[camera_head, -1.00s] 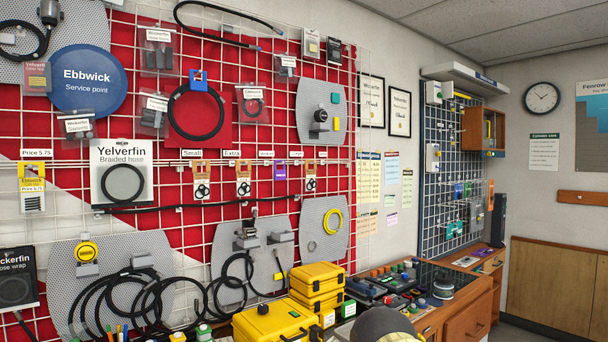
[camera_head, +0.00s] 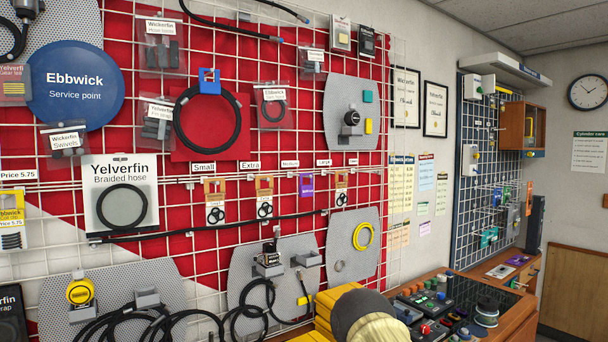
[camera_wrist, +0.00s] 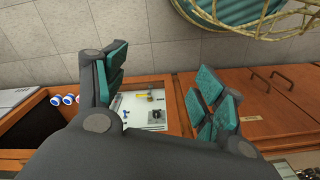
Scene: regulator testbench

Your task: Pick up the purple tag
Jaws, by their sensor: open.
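The purple tag (camera_head: 307,185) hangs on the white wire grid against the red panel, in the middle of the head view. It hangs from the rail under a small white label, between two orange-topped cards. It looks small, upright and unobstructed. My gripper (camera_wrist: 158,88) shows in the wrist view with its teal-padded fingers spread apart and nothing between them.
Orange-topped cards (camera_head: 265,197) hang beside the tag. A grey perforated panel (camera_head: 350,228) with a yellow ring is below right. Yellow cases (camera_head: 323,305) and a wooden bench (camera_head: 437,330) stand below. The wrist view shows an open drawer (camera_wrist: 172,112) and a wire basket (camera_wrist: 240,30).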

